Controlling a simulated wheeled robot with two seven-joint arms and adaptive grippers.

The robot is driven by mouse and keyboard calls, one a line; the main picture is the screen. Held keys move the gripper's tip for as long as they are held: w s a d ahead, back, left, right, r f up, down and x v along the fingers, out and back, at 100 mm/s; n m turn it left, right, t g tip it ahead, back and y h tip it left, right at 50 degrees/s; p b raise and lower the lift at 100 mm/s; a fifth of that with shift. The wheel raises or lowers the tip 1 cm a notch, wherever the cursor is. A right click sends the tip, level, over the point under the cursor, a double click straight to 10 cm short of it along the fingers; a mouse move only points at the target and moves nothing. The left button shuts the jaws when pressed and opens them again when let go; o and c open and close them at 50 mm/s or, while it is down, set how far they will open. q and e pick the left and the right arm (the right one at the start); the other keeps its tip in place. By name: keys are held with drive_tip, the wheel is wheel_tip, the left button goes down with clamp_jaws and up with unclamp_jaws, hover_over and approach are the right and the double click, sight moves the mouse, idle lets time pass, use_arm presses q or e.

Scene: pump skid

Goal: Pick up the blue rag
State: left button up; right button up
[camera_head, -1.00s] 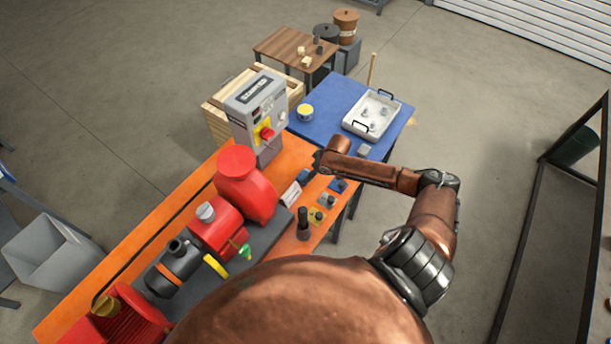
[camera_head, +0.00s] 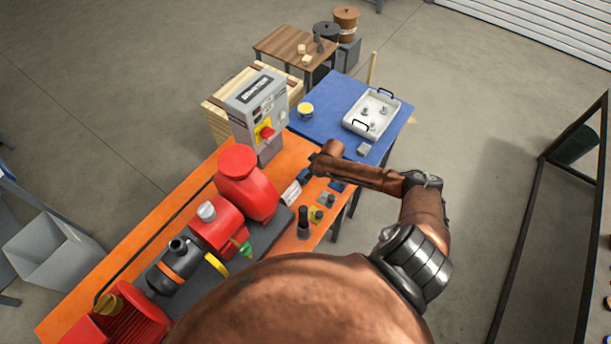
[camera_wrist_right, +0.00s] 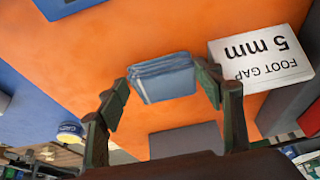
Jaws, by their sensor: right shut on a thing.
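The blue rag (camera_wrist_right: 163,78) is a small folded stack of cloth over the orange bench top in the right wrist view. My right gripper (camera_wrist_right: 165,88) has a finger on each side of it and is shut on it. I cannot tell whether the rag still touches the bench. In the head view the rag (camera_head: 304,175) is a small dark blue patch by the right wrist, partly hidden by my arm. My left gripper is not in view.
A white "FOOT GAP 5 mm" card (camera_wrist_right: 262,58) lies close beside the rag. The red pump (camera_head: 245,185) and grey control box (camera_head: 257,110) stand nearby on the orange bench. A blue table (camera_head: 330,100) with a white tray (camera_head: 372,112) lies beyond.

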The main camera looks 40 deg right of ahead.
drive_tip(key=shift+r, duration=0.15)
drive_tip(key=shift+d+r, duration=0.1)
drive_tip(key=shift+r, duration=0.45)
drive_tip(key=s+a+r, duration=0.1)
drive_tip(key=s+r, duration=0.3)
drive_tip(key=s+a+r+b, duration=0.1)
drive_tip(key=s+r, duration=0.2)
drive_tip(key=s, duration=0.2)
drive_tip(key=s+a+r+b, duration=0.1)
drive_tip(key=s+r, duration=0.3)
drive_tip(key=shift+s+a+r, duration=0.15)
drive_tip(key=shift+s+r, duration=0.15)
drive_tip(key=shift+r, duration=0.05)
drive_tip(key=o, duration=0.6)
drive_tip(key=c, duration=0.5)
drive_tip(key=shift+f, duration=0.1)
